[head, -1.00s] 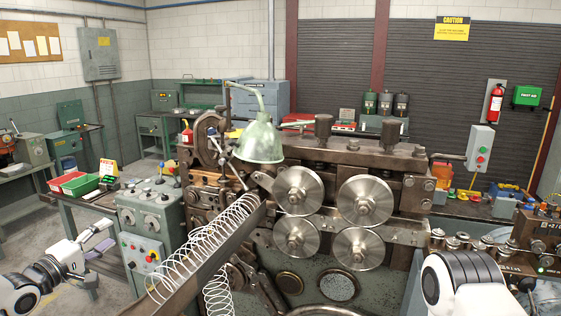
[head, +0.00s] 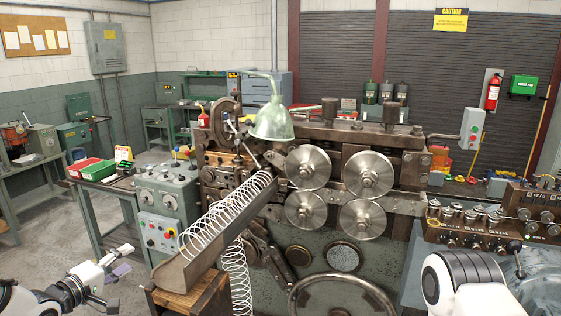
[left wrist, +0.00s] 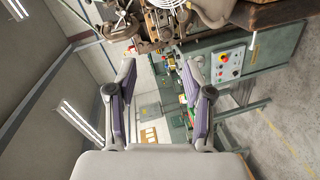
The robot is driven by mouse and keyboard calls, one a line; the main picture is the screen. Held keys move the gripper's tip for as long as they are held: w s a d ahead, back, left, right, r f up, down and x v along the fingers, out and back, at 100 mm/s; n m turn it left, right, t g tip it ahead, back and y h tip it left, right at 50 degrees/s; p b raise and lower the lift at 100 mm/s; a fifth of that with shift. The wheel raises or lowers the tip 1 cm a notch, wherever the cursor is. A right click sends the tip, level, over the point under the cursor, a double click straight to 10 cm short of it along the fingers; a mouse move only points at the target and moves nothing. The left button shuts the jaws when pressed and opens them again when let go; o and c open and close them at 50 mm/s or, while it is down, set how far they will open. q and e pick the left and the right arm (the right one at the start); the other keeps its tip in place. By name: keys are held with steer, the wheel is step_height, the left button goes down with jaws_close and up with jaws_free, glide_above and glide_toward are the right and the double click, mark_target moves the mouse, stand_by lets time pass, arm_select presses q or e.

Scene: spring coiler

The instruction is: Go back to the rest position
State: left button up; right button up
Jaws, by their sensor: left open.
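My left gripper (head: 122,274) is at the lower left of the head view, low in front of the green control cabinet and left of the trough's wooden stand. In the left wrist view (left wrist: 160,72) its two grey and purple fingers stand well apart, with nothing between them. My right arm shows as a white and dark link at the lower right of the head view; its gripper is out of the picture. The spring coiler (head: 400,255) fills the middle, with several steel rollers. A coiled wire spring (head: 238,200) lies along the sloping metal trough (head: 205,262), and its end hangs beside it.
A wooden stand (head: 188,300) supports the trough's low end. The control cabinet (head: 165,205) stands left of the coiler. A side table holds a red bin (head: 85,165) and a green bin (head: 99,171). Open floor (head: 60,235) lies at the left.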

arm_select(q)
steer(key=s+d+f+m+g+y+b, duration=0.1)
steer(key=s+d+f+m+g+b, duration=0.2)
steer(key=s+f, duration=0.6)
steer(key=s+d+f+m+g+y+b, duration=0.1)
steer(key=s+d+f+g+b, duration=0.25)
steer(key=f, duration=0.85)
steer(key=s+d+f+m+g, duration=0.25)
steer(key=s+d+f, duration=0.35)
steer(key=f, duration=0.5)
steer(key=s+f+m+g+y+b, duration=0.1)
steer(key=s+f+m+g, duration=0.1)
steer(key=s, duration=0.9)
steer(key=s+f+m+g+y+b, duration=0.2)
steer(key=s+f+g, duration=0.2)
steer(key=s+f, duration=0.3)
steer(key=s, duration=0.5)
